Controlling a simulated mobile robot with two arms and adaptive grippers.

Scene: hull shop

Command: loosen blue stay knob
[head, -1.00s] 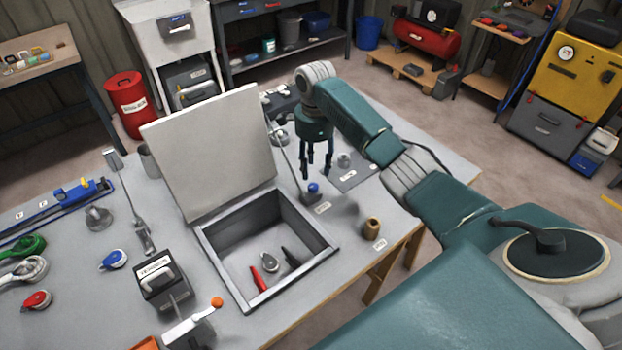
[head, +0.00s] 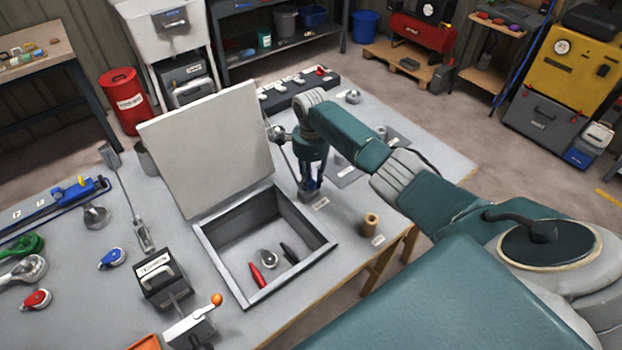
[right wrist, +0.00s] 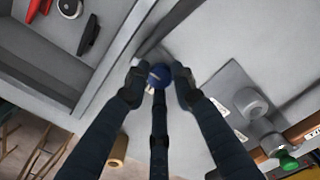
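The blue stay knob (right wrist: 159,75) sits at the foot of the lid's stay rod, beside the right edge of the open hatch box. My right gripper (right wrist: 160,85) is lowered over it, with fingers on both sides of the knob. In the right wrist view the fingertips are close to the knob; I cannot tell whether they touch it. In the head view my right gripper (head: 310,188) hides most of the knob. The grey lid (head: 208,150) stands raised above the hatch box (head: 322,245). My left gripper is not in view.
Inside the box lie a red-handled tool (head: 256,275), a grey round part (head: 267,258) and a black tool (head: 289,253). A tan cylinder (head: 370,223) stands right of the box. A black clamp block (head: 163,280) stands on the left. The bench right of the box has some free room.

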